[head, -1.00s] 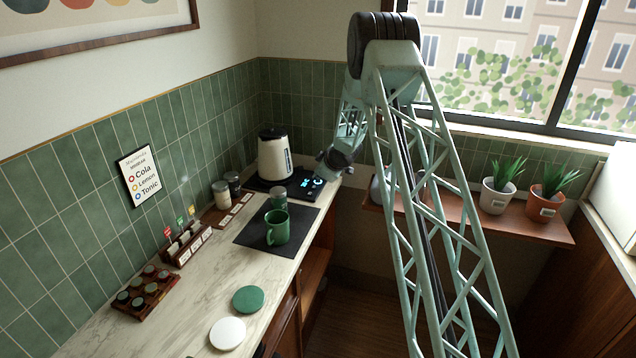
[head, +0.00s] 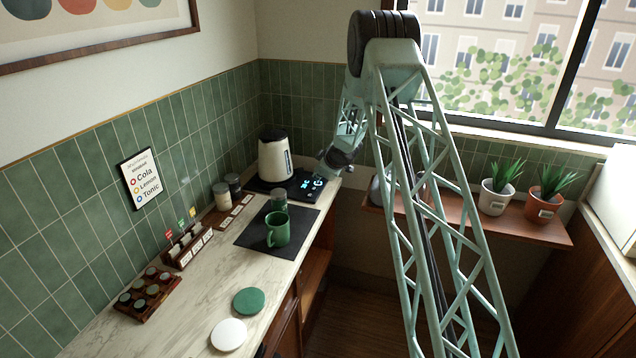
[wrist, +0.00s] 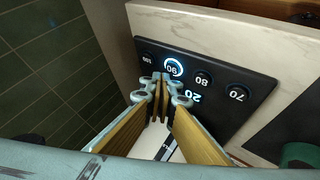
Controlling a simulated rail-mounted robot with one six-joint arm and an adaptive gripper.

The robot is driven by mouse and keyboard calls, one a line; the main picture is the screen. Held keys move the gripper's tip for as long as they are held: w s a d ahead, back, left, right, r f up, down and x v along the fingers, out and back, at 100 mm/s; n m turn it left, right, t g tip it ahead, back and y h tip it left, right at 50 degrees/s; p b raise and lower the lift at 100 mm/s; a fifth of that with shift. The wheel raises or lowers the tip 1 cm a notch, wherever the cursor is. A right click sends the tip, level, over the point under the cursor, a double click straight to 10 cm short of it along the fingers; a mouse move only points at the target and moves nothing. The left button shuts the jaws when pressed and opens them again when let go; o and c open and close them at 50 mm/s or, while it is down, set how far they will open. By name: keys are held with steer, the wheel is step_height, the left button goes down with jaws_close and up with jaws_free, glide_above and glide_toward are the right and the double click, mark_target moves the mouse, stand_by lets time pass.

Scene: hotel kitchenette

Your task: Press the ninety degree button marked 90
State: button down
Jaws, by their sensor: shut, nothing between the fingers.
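The black control panel (wrist: 248,88) of the kettle base carries a row of round buttons marked 100, 90, 80 and 70, upside down in the wrist view. The 90 button (wrist: 173,68) has a bright white-blue ring around it. My gripper (wrist: 163,80) is shut and empty, its fingertips just below the 90 button in the picture; I cannot tell whether they touch the panel. A lit 20 (wrist: 192,97) shows beside the fingertips. In the head view the panel (head: 303,187) glows beside the cream kettle (head: 275,158), with my gripper (head: 322,174) over its right end.
Jars (head: 222,194) stand to the left. The counter edge and a plant shelf (head: 466,211) lie to the right.

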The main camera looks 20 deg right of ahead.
mark_target(317, 183)
steer(key=shift+r, duration=0.15)
steer(key=shift+r+p, duration=2.25)
steer(key=shift+r, duration=0.1)
